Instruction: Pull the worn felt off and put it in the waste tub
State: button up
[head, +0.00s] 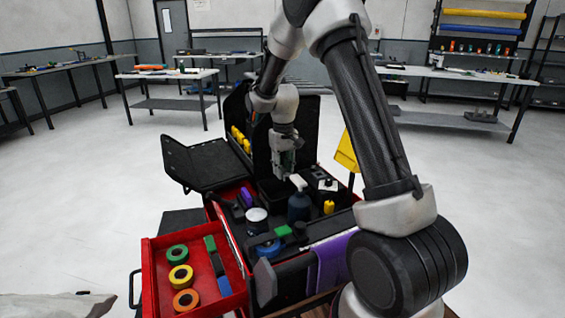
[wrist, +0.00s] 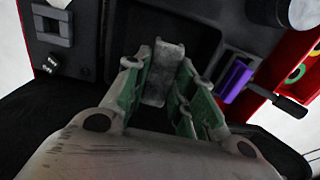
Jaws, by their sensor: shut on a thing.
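My gripper (head: 284,168) hangs pointing down over the back part of the red and black tool cart. In the wrist view my gripper (wrist: 162,82) has its green-padded fingers closed on a small grey strip, the worn felt (wrist: 164,70). The felt sticks out between the fingertips, and its lower end is hidden by the fingers. A dark open tub (head: 268,190), which looks like the waste tub, sits on the cart under my gripper. In the wrist view a dark recess (wrist: 205,45) lies behind the felt. I cannot see what is inside it.
A red drawer (head: 150,280) with tape rolls is open at the front left. A raised black panel (head: 318,120) stands behind my gripper.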

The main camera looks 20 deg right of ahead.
jog(key=shift+f, duration=3.15)
jog(key=shift+f, duration=0.7)
jog(key=o, duration=0.8)
jog(key=shift+c, duration=0.2)
